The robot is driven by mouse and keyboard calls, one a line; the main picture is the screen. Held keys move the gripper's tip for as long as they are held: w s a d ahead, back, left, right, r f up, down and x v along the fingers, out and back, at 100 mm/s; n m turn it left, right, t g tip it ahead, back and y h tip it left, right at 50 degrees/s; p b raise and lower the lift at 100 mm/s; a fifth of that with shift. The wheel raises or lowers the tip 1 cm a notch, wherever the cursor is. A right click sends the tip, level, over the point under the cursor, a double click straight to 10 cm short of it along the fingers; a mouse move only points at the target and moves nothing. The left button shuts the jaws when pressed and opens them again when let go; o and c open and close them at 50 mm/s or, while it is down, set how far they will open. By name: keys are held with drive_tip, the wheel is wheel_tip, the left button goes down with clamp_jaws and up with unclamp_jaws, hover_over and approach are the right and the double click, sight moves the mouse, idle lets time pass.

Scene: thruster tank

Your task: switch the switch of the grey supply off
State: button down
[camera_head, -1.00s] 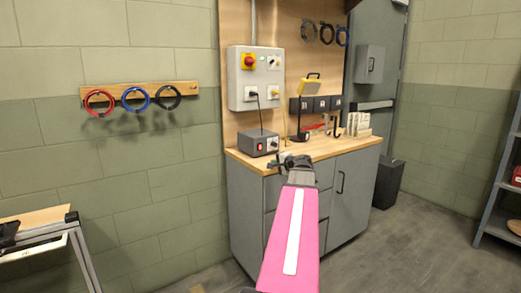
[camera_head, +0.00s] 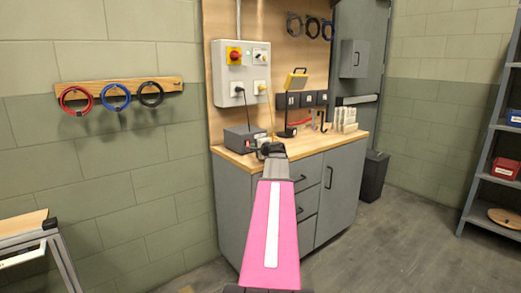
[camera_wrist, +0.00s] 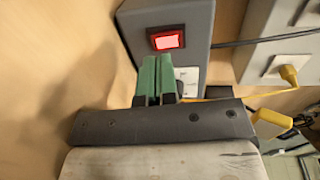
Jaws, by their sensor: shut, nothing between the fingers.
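The grey supply (camera_head: 236,141) is a dark grey box on the left end of the wooden bench top. In the wrist view the grey supply (camera_wrist: 198,22) shows its front with a red, lit-looking rocker switch (camera_wrist: 166,41). A pale socket plate on that front is partly hidden behind my fingers. My gripper (camera_wrist: 158,60) has green fingers, shut together with nothing between them. Their tips lie just below the switch in the wrist view; I cannot tell whether they touch the front. In the head view my gripper (camera_head: 263,148) is at the supply's front right, hiding part of it.
A light grey wall panel (camera_head: 240,74) with a red-yellow knob hangs above the supply. A black cable and a yellow cable (camera_wrist: 286,77) run near it. The bench cabinet (camera_head: 235,205) is below.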

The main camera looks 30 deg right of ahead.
sight(248, 144)
drive_tip(key=shift+w+a+f, duration=0.1)
drive_tip(key=shift+w, duration=0.6)
drive_tip(key=shift+w+a+f, duration=0.1)
drive_tip(key=shift+w, duration=0.55)
